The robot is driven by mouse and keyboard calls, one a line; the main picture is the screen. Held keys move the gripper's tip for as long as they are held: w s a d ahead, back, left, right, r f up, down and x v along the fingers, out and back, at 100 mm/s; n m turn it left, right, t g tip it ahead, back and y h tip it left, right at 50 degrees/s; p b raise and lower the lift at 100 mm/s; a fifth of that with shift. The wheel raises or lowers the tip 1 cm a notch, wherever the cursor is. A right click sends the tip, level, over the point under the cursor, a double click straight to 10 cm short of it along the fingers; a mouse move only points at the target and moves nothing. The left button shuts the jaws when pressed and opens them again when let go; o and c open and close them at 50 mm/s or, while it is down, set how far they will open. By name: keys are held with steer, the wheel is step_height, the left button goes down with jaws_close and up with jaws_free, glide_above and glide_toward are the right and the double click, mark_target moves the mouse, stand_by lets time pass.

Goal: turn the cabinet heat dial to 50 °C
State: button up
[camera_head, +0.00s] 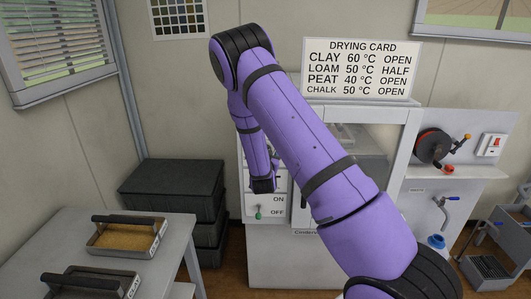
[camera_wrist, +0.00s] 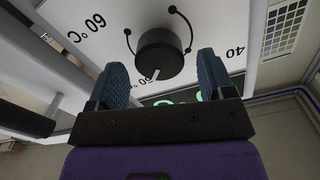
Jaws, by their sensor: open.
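The heat dial (camera_wrist: 160,52) is a round black knob on the cabinet's white panel. The wrist view shows the panel upside down. A dark strip with green glowing marks (camera_wrist: 165,99) is partly hidden behind the gripper. In the head view my arm hides the dial on the white cabinet (camera_head: 282,245).
A drying card (camera_head: 359,68) on top of the cabinet lists loam at 50 °C, half. A table (camera_head: 60,232) with trays stands left, beside black boxes (camera_head: 180,185). A hose reel (camera_head: 433,146) hangs right.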

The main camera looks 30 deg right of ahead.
steer(key=v, duration=0.8)
steer(key=shift+s+a, duration=0.1)
steer(key=shift+a, duration=0.05)
steer(key=s+a+r+n+g+y, duration=0.2)
steer(key=s+a+r+y, duration=0.25)
steer(key=r, duration=0.55)
steer(key=s+a+r+n+g+y, duration=0.15)
steer(key=s+a+r+y, duration=0.3)
steer(key=r, duration=0.55)
steer(key=s+a+r+n+g, duration=0.1)
steer(key=s+r+n+g, duration=0.2)
steer(key=s, duration=1)
steer(key=s+a+r+n+g+y, duration=0.1)
steer(key=s+r, duration=0.4)
steer(key=s, duration=0.9)
steer(key=shift+a+r+n+g, duration=0.4)
steer(key=shift+a+n+g, duration=0.35)
steer(key=shift+n+g, duration=0.4)
